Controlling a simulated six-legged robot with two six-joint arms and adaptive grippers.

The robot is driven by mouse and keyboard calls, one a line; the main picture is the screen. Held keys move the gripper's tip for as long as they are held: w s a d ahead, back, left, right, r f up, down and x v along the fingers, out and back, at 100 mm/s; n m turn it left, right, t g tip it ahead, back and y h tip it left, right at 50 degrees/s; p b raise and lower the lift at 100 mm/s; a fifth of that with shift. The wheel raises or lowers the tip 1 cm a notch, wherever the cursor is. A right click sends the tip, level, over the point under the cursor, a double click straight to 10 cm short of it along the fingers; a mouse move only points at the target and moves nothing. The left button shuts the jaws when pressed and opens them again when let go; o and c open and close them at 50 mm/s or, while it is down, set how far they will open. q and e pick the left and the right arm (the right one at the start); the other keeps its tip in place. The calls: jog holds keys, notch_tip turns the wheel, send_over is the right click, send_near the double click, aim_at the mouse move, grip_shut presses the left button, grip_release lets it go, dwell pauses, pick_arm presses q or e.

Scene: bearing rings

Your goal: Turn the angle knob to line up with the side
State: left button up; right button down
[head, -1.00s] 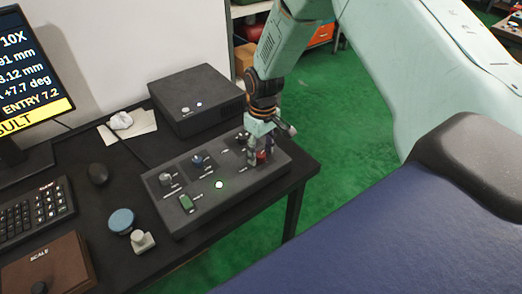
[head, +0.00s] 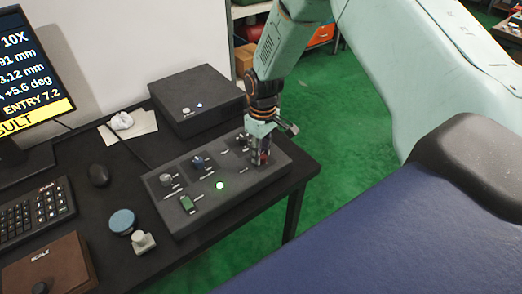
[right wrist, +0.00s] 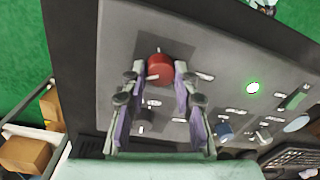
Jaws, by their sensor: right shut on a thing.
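The control box (head: 222,207) lies on the black table with several knobs on its top. My right gripper (head: 260,158) reaches down from above to the box's right end. It is shut on a red knob (right wrist: 160,68), with one finger on each side in the right wrist view. In the head view the fingers mostly hide this knob. The monitor (head: 30,75) at the left reads +5.6 deg and ENTRY 7.2. The knob's label cannot be read. My left gripper is not in view.
A blue knob (head: 198,161), a grey knob (head: 167,180), a green switch (head: 187,204) and a lit green button (head: 220,185) share the box. A black unit (head: 197,100) stands behind it. A blue round thing (head: 122,221) lies in front at left.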

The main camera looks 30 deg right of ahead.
jog(key=n, duration=0.4)
dwell(0.3)
jog(key=c, duration=1)
grip_release()
notch_tip(320, 180, up, 12)
jog(key=shift+w+d+r, duration=0.1)
jog(key=shift+w+d, duration=0.05)
